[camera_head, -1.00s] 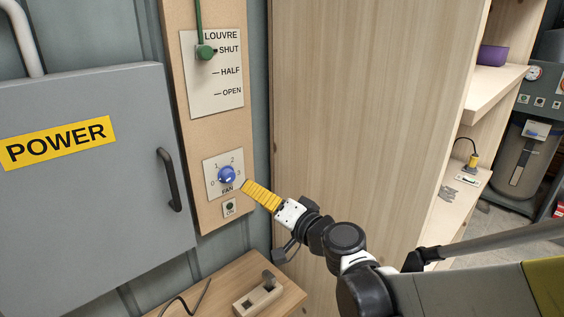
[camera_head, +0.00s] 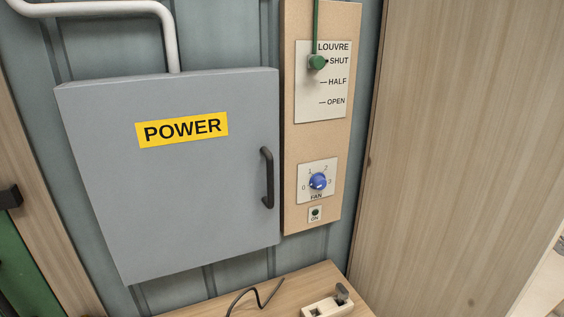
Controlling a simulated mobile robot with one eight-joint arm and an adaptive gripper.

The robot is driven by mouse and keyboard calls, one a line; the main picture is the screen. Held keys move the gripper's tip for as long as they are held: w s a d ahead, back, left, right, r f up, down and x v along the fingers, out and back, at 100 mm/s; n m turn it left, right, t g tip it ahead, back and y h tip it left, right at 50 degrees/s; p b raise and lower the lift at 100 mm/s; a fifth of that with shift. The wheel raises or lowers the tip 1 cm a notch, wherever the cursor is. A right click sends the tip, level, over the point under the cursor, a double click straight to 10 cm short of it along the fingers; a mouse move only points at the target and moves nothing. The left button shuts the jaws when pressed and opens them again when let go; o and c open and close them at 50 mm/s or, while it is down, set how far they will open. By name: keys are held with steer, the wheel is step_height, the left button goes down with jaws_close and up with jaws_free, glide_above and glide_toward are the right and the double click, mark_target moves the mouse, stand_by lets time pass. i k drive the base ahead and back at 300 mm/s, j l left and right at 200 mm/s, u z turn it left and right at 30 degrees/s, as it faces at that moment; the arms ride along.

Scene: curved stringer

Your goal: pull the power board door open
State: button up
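The power board is a grey wall box whose door (camera_head: 180,210) carries a yellow POWER label (camera_head: 182,129). The door looks closed. Its black bar handle (camera_head: 268,178) stands upright near the door's right edge, and nothing touches it. My gripper is out of view now, so its state and its distance from the handle are hidden.
Right of the door, a wooden panel holds the green louvre lever (camera_head: 317,62) at SHUT and the blue fan knob (camera_head: 318,181). Below is a wooden table (camera_head: 285,292) with a cable and a small block device (camera_head: 328,304). A tall wooden side (camera_head: 460,150) stands at right.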

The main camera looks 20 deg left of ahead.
mark_target(181, 174)
steer(key=u, duration=1.75)
